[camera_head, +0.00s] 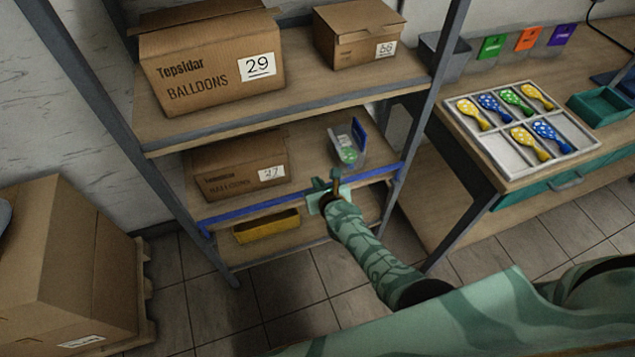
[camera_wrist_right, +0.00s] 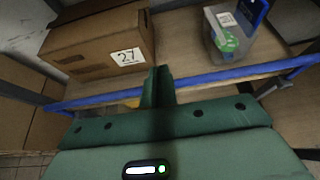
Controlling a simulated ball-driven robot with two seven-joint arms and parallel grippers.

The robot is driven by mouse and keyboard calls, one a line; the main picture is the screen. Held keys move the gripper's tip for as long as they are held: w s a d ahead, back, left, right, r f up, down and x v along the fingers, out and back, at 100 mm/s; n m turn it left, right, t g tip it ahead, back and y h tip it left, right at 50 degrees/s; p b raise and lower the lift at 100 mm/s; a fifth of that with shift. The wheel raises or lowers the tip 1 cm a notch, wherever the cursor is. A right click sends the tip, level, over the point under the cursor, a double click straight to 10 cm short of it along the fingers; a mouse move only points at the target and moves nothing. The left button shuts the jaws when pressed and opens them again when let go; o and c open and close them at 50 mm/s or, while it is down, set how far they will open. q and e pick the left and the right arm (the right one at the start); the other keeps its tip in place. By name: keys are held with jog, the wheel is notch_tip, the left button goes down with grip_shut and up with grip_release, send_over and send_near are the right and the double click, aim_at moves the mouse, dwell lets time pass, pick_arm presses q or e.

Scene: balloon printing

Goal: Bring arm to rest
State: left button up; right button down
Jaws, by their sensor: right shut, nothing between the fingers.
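My right arm (camera_head: 365,245) reaches forward from the lower right toward the shelf rack. My right gripper (camera_head: 336,180) is at the front of the middle shelf, close to its blue front rail (camera_head: 285,202). In the right wrist view its fingers (camera_wrist_right: 158,85) are together, with nothing between them. A clear bin (camera_head: 347,150) with a blue lid and a green item inside stands on the middle shelf just beyond the gripper. It also shows in the right wrist view (camera_wrist_right: 226,38). My left gripper is not in view.
A cardboard box marked 27 (camera_head: 240,168) stands left of the bin. A box marked 29 (camera_head: 208,62) and a smaller box (camera_head: 358,32) stand on the shelf above. A yellow tray (camera_head: 266,226) is below. A table with a balloon tray (camera_head: 507,168) stands right. Stacked boxes (camera_head: 75,260) stand left.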

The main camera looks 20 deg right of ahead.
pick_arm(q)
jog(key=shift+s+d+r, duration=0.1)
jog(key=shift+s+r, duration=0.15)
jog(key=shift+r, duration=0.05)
pick_arm(e)
jog(key=shift+a+r, duration=0.15)
jog(key=shift+r, duration=0.1)
